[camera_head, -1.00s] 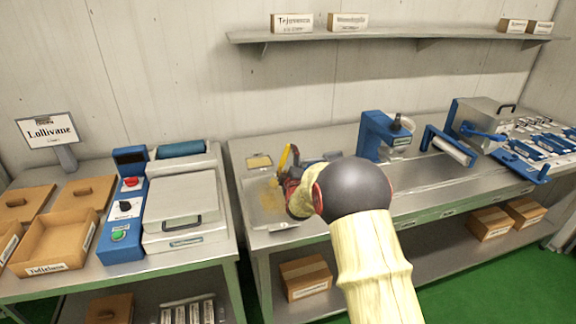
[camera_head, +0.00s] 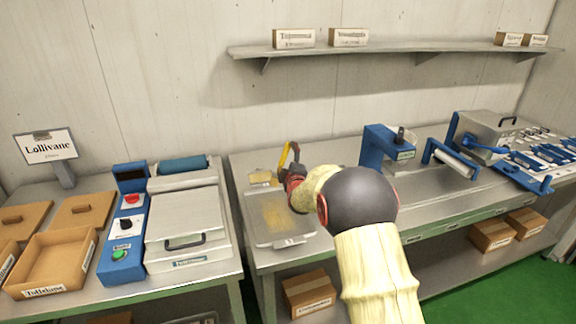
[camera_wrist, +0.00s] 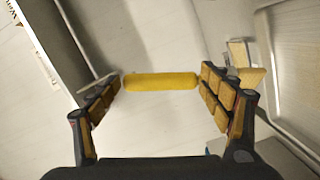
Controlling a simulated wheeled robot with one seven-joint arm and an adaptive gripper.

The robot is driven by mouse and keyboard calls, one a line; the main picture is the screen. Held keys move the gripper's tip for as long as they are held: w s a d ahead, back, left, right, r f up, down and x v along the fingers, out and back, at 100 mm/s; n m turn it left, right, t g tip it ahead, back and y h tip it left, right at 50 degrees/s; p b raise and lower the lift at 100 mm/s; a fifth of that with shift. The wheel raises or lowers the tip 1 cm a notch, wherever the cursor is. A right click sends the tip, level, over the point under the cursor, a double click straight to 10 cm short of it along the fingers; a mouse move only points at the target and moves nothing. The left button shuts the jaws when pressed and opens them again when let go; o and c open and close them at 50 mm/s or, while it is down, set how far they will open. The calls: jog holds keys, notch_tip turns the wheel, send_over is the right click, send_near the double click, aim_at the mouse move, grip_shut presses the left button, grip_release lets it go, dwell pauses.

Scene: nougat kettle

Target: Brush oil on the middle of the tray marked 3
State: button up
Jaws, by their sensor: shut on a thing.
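A shallow metal tray (camera_head: 256,228) lies on the middle bench, with a tag that seems to read 3 on its front edge. A yellowish-brown smear (camera_head: 278,215) covers part of its middle. My gripper (camera_head: 289,162) is above the tray's back right part. It is shut on a yellow handle (camera_head: 284,154), which looks like the brush's; the handle also spans between both fingers in the wrist view (camera_wrist: 160,82). The brush's bristles cannot be made out. A small container with a yellowish top (camera_head: 262,178) sits behind the tray, left of my gripper.
A blue and metal machine (camera_head: 185,215) and wooden boxes (camera_head: 55,258) stand on the left bench. A blue device (camera_head: 385,150) and a roller (camera_head: 452,160) stand to the right. A shelf (camera_head: 390,50) runs along the wall above. The bench right of the tray is partly hidden by my arm.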

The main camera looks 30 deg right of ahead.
aim_at(288, 149)
jog(key=shift+r+p, duration=0.35)
jog(key=shift+r, duration=1.2)
